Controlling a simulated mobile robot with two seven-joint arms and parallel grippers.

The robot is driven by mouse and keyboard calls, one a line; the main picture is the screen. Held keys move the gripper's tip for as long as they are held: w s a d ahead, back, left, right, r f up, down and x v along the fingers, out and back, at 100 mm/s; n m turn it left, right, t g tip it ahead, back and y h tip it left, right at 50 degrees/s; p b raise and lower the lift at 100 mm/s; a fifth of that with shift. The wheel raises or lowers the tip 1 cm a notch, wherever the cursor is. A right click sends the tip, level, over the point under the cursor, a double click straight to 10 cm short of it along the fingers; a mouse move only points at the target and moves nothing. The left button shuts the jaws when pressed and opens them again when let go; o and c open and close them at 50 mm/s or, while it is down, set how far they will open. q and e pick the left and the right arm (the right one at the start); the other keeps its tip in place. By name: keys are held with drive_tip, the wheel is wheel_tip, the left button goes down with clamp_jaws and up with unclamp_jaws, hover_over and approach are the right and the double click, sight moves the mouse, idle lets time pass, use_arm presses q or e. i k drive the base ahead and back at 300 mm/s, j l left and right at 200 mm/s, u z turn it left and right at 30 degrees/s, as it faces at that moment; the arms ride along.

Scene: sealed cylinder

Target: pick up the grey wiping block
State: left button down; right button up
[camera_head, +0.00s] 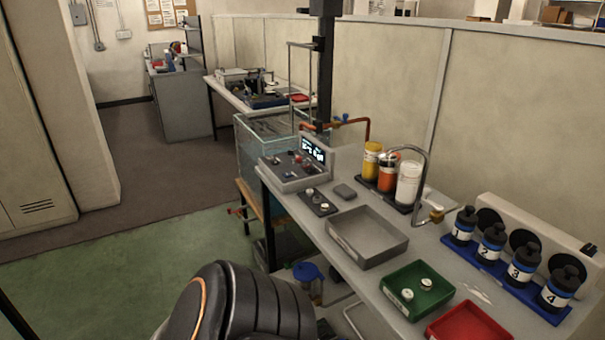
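A small dark grey block (345,191), which looks like the wiping block, lies flat on the light grey bench (437,259). It is behind the grey tray and in front of the bottles, with bare bench around it. Neither of my grippers is in view. A black, ribbed part of my own body with an orange line shows at the bottom edge.
Green (424,308) and red (468,325) trays and a numbered bottle rack (507,283) stand nearer right.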

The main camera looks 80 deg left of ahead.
sight(343, 190)
drive_tip(key=u, duration=2.15)
